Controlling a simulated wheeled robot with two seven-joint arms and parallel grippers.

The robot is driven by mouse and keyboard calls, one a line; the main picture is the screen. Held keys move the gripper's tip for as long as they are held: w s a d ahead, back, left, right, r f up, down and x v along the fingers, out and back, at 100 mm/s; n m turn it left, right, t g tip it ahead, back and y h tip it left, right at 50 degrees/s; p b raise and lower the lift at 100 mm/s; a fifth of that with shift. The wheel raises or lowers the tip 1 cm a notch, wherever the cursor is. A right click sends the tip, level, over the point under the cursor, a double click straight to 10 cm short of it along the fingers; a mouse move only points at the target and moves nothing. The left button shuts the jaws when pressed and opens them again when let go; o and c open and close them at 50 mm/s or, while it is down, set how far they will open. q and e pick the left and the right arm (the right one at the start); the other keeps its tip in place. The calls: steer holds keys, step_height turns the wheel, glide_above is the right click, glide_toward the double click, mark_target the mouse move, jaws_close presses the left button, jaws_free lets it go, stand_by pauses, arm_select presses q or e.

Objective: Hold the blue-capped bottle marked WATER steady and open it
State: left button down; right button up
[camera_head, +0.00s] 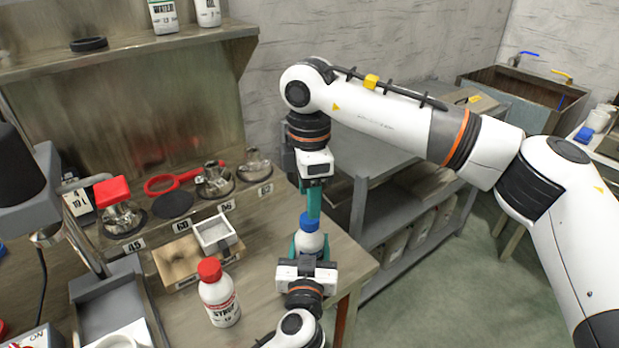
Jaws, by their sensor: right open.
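The blue-capped bottle stands upright near the right edge of the workbench, with its white body (310,243) and blue cap (309,222) showing. Its label is hidden by my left gripper (309,248), whose teal fingers lie on both sides of the body and appear closed on it. My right gripper (313,208) points straight down from above, its fingertips at the top of the cap. It is open; I see its teal fingers nearly edge-on, and cannot tell whether they touch the cap.
A red-capped bottle marked SYRUP (220,298) stands on the bench (260,290) to the left. A small white tray (214,232) and metal pots (215,180) are behind it. A grey shelf unit (385,160) stands beyond the bench's right edge.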

glide_above(310, 245)
steer(key=w, duration=0.2)
steer(key=shift+w+f, duration=0.2)
steer(key=shift+f, duration=2.15)
